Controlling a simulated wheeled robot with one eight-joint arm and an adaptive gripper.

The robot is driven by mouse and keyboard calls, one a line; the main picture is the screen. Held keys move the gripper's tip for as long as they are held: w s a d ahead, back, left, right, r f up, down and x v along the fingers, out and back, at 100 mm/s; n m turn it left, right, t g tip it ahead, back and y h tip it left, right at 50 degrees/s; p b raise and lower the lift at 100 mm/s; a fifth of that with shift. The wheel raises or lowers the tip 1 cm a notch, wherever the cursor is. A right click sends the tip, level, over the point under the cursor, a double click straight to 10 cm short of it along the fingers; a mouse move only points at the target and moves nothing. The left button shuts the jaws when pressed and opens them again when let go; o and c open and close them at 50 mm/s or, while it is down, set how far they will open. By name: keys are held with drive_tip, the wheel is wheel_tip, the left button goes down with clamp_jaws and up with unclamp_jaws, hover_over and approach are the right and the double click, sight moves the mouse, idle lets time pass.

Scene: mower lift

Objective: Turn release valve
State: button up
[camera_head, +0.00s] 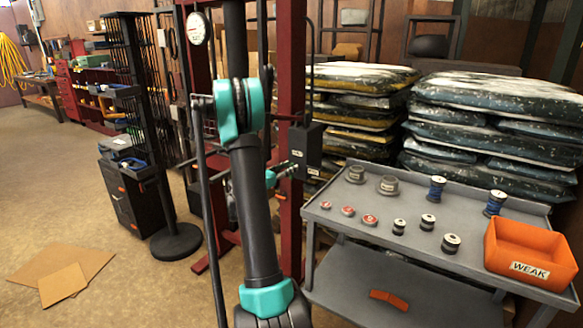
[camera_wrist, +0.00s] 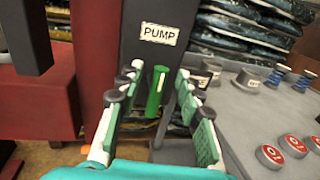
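A dark upright box (camera_wrist: 165,60) with a white PUMP label fills the upper middle of the wrist view. A small green cylindrical handle (camera_wrist: 156,88), probably the release valve, stands upright in front of it below the label. My gripper (camera_wrist: 155,82) is open, with one finger to the left of the green handle and one to the right. The fingers look apart from it. The handle's lower end is hard to make out. In the head view the pump box (camera_head: 307,143) is on the red post, with my gripper beside it; the green handle is not clear there.
A grey cart (camera_head: 405,215) on the right carries spools, red-topped tins and an orange WEAK bin (camera_head: 528,250). Stacked bags (camera_head: 490,115) stand behind it. A red frame post (camera_head: 291,80) rises near the pump. Cardboard (camera_head: 62,275) lies on open floor at the left.

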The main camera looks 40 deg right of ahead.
drive_tip(key=shift+w+d, duration=0.25)
drive_tip(key=shift+d, duration=0.8)
clamp_jaws()
